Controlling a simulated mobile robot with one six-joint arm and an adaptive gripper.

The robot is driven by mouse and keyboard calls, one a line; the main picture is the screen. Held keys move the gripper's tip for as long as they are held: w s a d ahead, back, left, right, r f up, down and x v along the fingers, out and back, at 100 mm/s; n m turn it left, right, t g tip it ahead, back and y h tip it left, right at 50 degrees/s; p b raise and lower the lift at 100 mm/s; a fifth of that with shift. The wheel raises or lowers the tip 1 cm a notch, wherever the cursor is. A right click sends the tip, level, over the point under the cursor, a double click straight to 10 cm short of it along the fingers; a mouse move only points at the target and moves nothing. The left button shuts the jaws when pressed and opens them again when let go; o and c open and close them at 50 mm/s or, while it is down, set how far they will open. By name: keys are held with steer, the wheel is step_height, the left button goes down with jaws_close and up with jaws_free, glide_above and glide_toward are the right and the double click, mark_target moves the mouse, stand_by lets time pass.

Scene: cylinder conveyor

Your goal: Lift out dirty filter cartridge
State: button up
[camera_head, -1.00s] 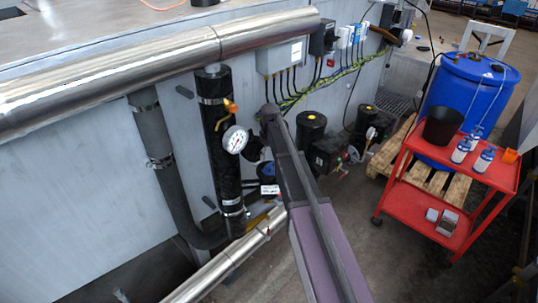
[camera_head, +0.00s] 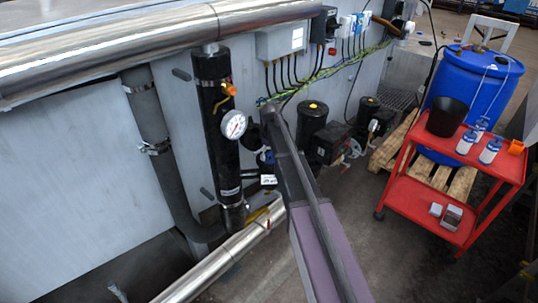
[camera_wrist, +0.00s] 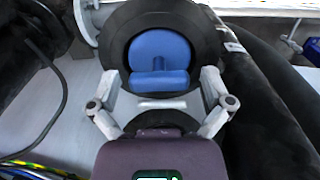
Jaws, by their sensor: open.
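In the wrist view, a round blue piece with a raised blue bar (camera_wrist: 161,80) sits inside a black round housing (camera_wrist: 198,32); it looks like the top of the filter cartridge. My gripper (camera_wrist: 160,85) is open, its two grey fingers spread to the left and right of the blue bar. I cannot tell whether they touch it. In the head view, a small blue part (camera_head: 266,158) shows beside my arm, low by the tank wall. My fingers are hidden there behind the arm.
A black upright pipe (camera_head: 216,150) with a white gauge (camera_head: 233,125) stands just left of my arm. Black pumps (camera_head: 312,118) stand to the right. A red cart (camera_head: 425,210) and a blue barrel (camera_head: 474,85) are farther right. Dark hoses (camera_wrist: 255,90) lie close on the right in the wrist view.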

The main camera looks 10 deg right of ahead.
steer(key=c, duration=1.2)
steer(key=shift+r, duration=0.15)
steer(key=shift+r+p, duration=7.05)
steer(key=shift+p, duration=0.25)
